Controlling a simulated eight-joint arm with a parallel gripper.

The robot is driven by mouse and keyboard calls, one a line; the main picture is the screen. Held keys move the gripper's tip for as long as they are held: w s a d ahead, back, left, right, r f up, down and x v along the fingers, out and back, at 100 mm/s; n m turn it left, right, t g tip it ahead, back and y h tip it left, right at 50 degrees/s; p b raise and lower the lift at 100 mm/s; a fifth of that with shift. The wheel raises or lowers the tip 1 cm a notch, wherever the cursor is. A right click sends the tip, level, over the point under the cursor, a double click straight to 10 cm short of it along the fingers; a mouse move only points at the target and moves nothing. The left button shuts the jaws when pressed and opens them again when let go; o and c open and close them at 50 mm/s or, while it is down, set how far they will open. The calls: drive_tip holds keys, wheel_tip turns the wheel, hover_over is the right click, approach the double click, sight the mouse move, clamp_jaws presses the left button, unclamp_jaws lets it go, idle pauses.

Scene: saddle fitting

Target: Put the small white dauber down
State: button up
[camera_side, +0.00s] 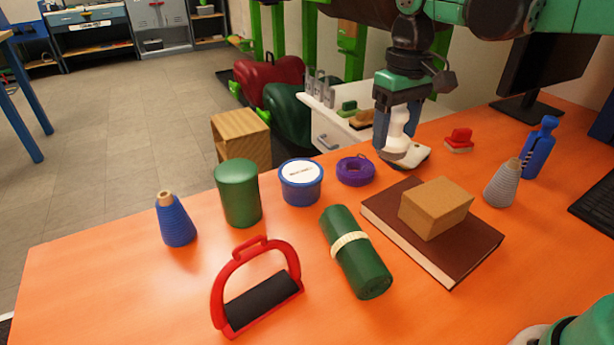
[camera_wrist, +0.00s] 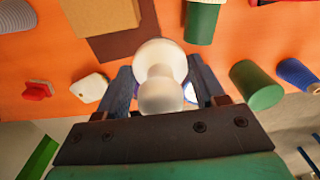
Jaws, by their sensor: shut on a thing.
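The small white dauber (camera_side: 397,128) is upright between the dark fingers of my gripper (camera_side: 396,124), near the table's back edge. In the wrist view the dauber (camera_wrist: 161,62) fills the space between the fingertips of my gripper (camera_wrist: 162,80), which is shut on it. Its lower end is close to the orange tabletop (camera_side: 110,275). I cannot tell whether it touches the table. A pale flat block (camera_side: 414,157) lies right beside it; it also shows in the wrist view (camera_wrist: 89,88), apart from the dauber.
A purple ring (camera_side: 355,170) and a blue tub (camera_side: 300,182) stand left of the dauber. A red item (camera_side: 459,140) lies to the right. A brown book (camera_side: 450,255) with a tan block (camera_side: 435,207) is in front. The front left of the table is clear.

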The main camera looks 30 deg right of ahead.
sight(407, 289)
drive_tip(key=shift+w+d+f, duration=0.1)
drive_tip(key=shift+w+d, duration=0.05)
drive_tip(key=shift+d, duration=0.5)
drive_tip(key=shift+s+a+r, duration=0.2)
drive_tip(key=shift+s+a, duration=0.05)
drive_tip(key=shift+s, duration=0.05)
drive_tip(key=s+a+r+n, duration=0.2)
drive_tip(key=s+n, duration=0.2)
drive_tip(key=s, duration=0.2)
drive_tip(key=s+a+r+n, duration=0.1)
drive_tip(key=s+a+n, duration=0.2)
drive_tip(key=s+n, duration=0.25)
drive_tip(key=shift+m, duration=0.45)
drive_tip(key=f, duration=1.9)
drive_tip(key=shift+s+d+f, duration=0.15)
drive_tip(key=shift+d+f, duration=0.05)
drive_tip(key=shift+d, duration=0.05)
